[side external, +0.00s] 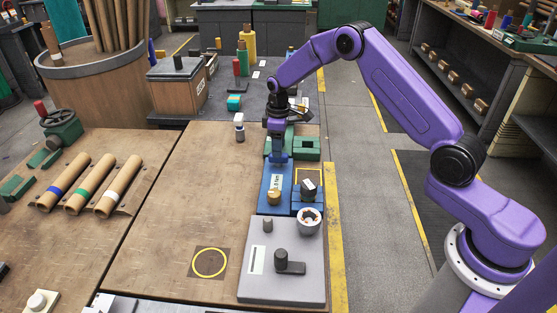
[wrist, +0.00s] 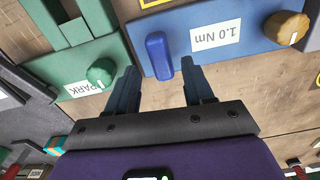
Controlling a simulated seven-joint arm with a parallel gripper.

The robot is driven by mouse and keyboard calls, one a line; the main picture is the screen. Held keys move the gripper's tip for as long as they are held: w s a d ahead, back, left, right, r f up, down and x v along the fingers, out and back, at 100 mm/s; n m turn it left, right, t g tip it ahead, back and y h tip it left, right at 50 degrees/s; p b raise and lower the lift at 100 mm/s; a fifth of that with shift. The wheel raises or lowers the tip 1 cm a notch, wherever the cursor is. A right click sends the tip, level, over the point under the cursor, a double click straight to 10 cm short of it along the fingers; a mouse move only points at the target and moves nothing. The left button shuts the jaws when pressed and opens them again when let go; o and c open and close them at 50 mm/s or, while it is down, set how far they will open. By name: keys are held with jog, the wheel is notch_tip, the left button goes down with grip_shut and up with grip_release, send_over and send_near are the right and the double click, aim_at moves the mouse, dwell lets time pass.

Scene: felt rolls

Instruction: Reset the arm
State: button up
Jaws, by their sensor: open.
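My purple arm reaches over the bench from the right. My gripper (wrist: 160,76) is open, its two fingers pointing down over the blue plate (side external: 268,204) in the side view. A green block with a round green knob (wrist: 101,72) and a "PARK" label lies left in the wrist view.
A grey plate (side external: 257,285) with a dark L-shaped handle (side external: 289,264) and a white ring-shaped part (side external: 308,220) stand in front. Three tan rolls (side external: 88,188) lie at left. The bench middle is mostly clear.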

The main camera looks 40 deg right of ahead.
jog(key=shift+a, duration=0.1)
dwell(0.3)
jog(key=s+a+r+n, duration=0.1)
jog(key=s+a+r, duration=0.5)
jog(key=s, duration=0.3)
jog(key=s+a+r+n, duration=0.1)
jog(key=s+a+r, duration=0.4)
jog(key=s+r, duration=0.3)
jog(key=s+d+r+n, duration=0.1)
jog(key=s+d, duration=0.2)
jog(key=s, duration=1)
jog(key=s+d+r+n, duration=0.1)
jog(key=s+d, duration=0.2)
jog(key=s, duration=1)
jog(key=shift+s+d+r, duration=0.2)
jog(key=shift+s+r, duration=0.1)
jog(key=shift+s, duration=0.1)
